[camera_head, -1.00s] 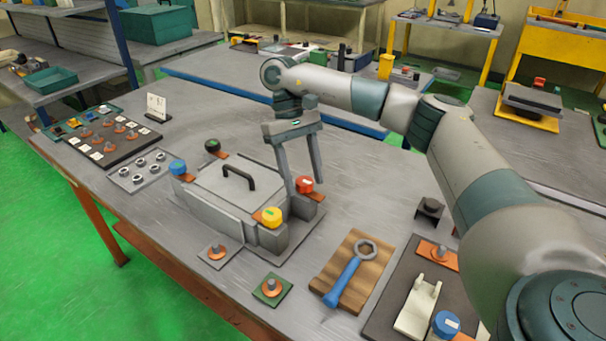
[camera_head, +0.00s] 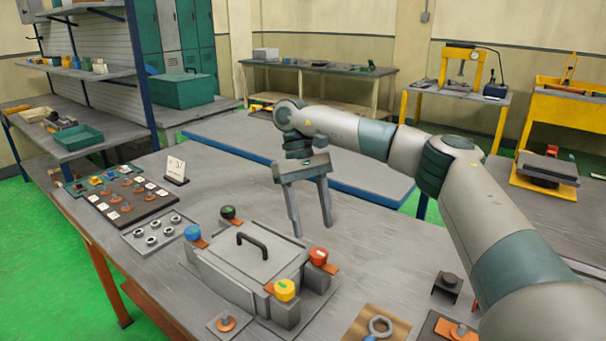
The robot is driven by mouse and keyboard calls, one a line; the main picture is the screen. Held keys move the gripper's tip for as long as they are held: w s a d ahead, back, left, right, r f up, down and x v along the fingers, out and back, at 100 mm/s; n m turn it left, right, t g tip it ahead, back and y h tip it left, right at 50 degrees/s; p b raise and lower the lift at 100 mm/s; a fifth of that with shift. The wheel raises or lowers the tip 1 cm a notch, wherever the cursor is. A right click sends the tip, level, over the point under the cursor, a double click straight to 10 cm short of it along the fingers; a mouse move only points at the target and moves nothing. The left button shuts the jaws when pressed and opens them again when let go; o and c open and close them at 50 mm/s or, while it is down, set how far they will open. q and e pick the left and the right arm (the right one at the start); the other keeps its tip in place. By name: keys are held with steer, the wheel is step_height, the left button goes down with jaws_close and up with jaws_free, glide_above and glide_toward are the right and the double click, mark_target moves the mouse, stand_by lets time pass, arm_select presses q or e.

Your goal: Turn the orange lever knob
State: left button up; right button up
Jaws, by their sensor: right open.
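A grey box-shaped fixture (camera_head: 250,262) with a black handle (camera_head: 252,240) stands on the table. At its corners are knobs on orange lever plates: a blue knob (camera_head: 192,232), a black knob with a green mark (camera_head: 228,212), a red knob (camera_head: 318,256) and a yellow-orange knob (camera_head: 285,289). I cannot tell which one is the orange lever knob. My right gripper (camera_head: 312,231) is open and empty, its fingers pointing down. Its fingertips show just above the red knob in the picture, apart from it. My left gripper is out of view.
Left of the fixture lie a plate of metal rings (camera_head: 152,236) and a dark board of small parts (camera_head: 126,200). A white sign (camera_head: 176,168) stands behind them. A ring wrench (camera_head: 380,327) lies at the front.

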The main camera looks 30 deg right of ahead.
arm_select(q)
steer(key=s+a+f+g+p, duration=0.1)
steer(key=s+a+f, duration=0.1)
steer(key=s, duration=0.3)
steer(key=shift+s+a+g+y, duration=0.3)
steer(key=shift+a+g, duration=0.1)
arm_select(e)
steer(key=v, duration=1)
steer(key=shift+r, duration=0.35)
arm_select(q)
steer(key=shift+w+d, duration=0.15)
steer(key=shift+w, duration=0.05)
arm_select(e)
steer(key=shift+w, duration=0.1)
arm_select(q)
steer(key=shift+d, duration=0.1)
